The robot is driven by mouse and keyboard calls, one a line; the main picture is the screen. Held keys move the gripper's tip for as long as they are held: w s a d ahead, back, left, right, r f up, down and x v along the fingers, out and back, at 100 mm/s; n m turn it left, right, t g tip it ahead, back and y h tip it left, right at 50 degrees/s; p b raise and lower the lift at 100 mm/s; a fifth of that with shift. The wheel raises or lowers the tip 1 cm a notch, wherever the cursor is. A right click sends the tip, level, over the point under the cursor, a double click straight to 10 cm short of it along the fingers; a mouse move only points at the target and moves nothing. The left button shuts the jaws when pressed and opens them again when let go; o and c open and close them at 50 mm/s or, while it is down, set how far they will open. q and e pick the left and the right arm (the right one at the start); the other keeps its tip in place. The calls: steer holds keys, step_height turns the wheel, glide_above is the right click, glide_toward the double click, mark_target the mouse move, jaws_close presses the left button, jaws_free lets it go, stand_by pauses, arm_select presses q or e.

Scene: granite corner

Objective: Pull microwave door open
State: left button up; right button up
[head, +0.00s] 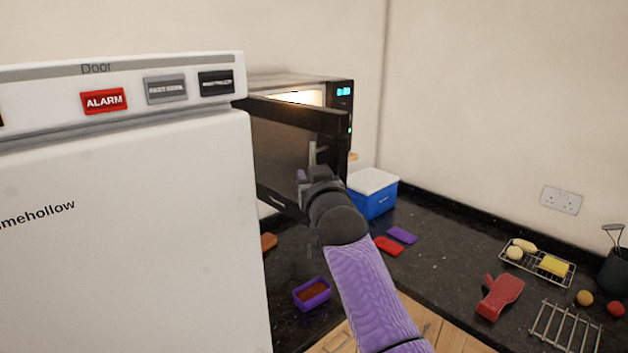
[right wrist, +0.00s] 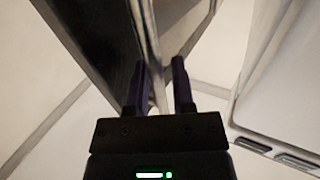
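The black microwave (head: 341,120) stands behind the white fridge. Its door (head: 280,150) is ajar, swung out toward me, and the lit interior (head: 300,97) shows over the door's top edge. My right gripper (head: 308,168) is at the door's outer side, near its free edge. In the right wrist view, my right gripper's two dark purple fingers (right wrist: 160,75) are apart. A shiny, narrow upright part of the door, likely its handle (right wrist: 151,45), runs down between them. A gap shows beside the right finger. The left gripper is not in view.
The white fridge (head: 130,230) fills the left and hides part of the microwave. A blue cooler box (head: 373,200) stands right of the door. A purple tray (head: 312,294), a wire rack (head: 565,328) and several small items lie on the dark counter (head: 440,240).

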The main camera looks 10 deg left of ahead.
steer(key=shift+o, duration=0.9)
steer(key=shift+a+f, duration=0.15)
steer(key=shift+d, duration=0.2)
steer(key=b+v, duration=0.1)
steer(key=v, duration=0.8)
steer(key=shift+s+b, duration=0.35)
steer(key=shift+s, duration=0.05)
